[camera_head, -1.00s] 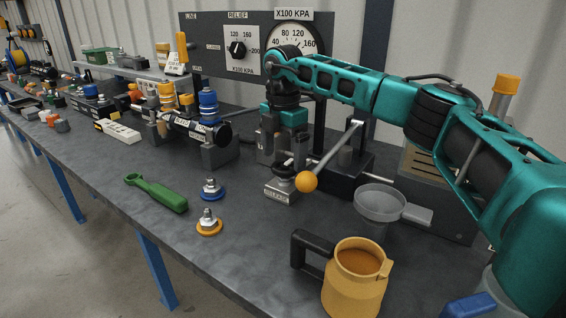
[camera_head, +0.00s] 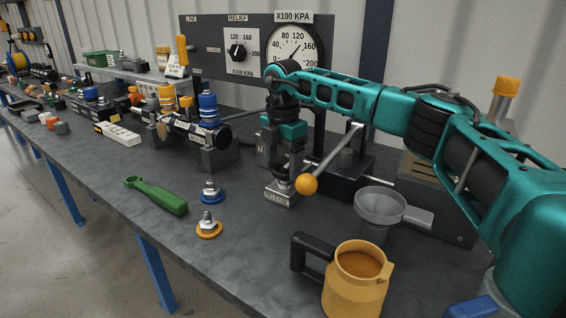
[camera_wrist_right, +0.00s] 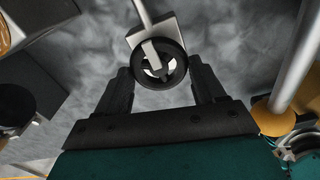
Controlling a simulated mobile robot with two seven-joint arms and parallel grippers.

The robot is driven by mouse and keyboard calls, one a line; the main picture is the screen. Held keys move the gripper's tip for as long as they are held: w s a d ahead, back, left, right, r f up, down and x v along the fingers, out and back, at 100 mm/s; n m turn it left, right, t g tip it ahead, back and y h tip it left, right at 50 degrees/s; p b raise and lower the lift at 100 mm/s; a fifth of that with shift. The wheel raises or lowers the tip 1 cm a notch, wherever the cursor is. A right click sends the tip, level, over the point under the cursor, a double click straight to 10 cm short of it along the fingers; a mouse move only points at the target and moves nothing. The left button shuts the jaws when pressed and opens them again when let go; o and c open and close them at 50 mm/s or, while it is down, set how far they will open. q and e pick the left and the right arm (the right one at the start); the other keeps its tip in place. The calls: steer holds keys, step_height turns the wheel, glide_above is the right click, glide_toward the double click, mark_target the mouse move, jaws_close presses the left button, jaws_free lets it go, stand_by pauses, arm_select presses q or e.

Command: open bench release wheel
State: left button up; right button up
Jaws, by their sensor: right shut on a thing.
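The bench release wheel is a small black ring (camera_wrist_right: 180,78) with a pale hub, seen from above in the right wrist view. It sits on a labelled metal block (camera_head: 281,196) on the bench, in front of the gauge panel. My right gripper (camera_wrist_right: 162,75) points down with one dark finger on each side of the wheel and is shut on its rim. In the head view my right gripper (camera_head: 281,172) hides most of the wheel. My left gripper is not in view.
A lever with an orange ball knob (camera_head: 307,183) stands close to the right of my gripper. A funnel (camera_head: 380,204) and a yellow jug (camera_head: 356,280) are further right and nearer. A green tool (camera_head: 156,195) and two ringed fittings lie on the left, with bare bench around them.

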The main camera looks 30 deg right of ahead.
steer(key=shift+c, duration=1)
